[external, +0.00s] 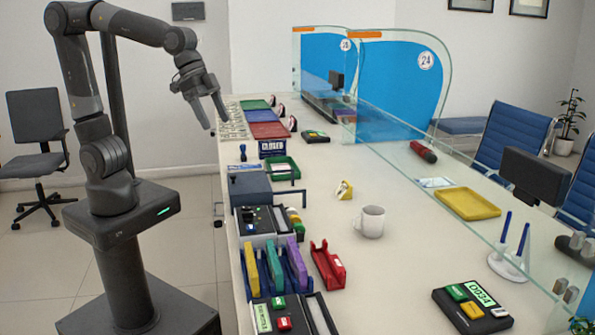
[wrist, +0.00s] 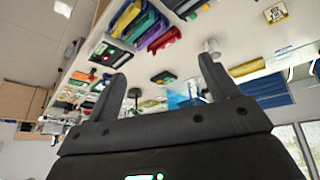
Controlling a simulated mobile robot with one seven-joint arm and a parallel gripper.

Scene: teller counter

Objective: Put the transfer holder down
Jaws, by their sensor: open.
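My gripper (external: 216,122) is open and empty, raised above the far left end of the counter. Its two spread fingers also show in the wrist view (wrist: 163,70), with nothing between them. I cannot tell for certain which thing is the transfer holder. A red open holder (external: 328,265) stands on the counter, right of a blue rack (external: 291,278) with yellow, green and purple upright holders. My gripper is well away from both and touches neither. The wrist view is tilted and shows a group of coloured holders (wrist: 145,24) at its top.
A white mug (external: 370,221), a yellow tray (external: 467,203) and a keypad device (external: 472,307) stand on the counter. A glass partition (external: 470,185) runs along it. A green tray (external: 281,168) lies left. Bare counter lies between mug and keypad.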

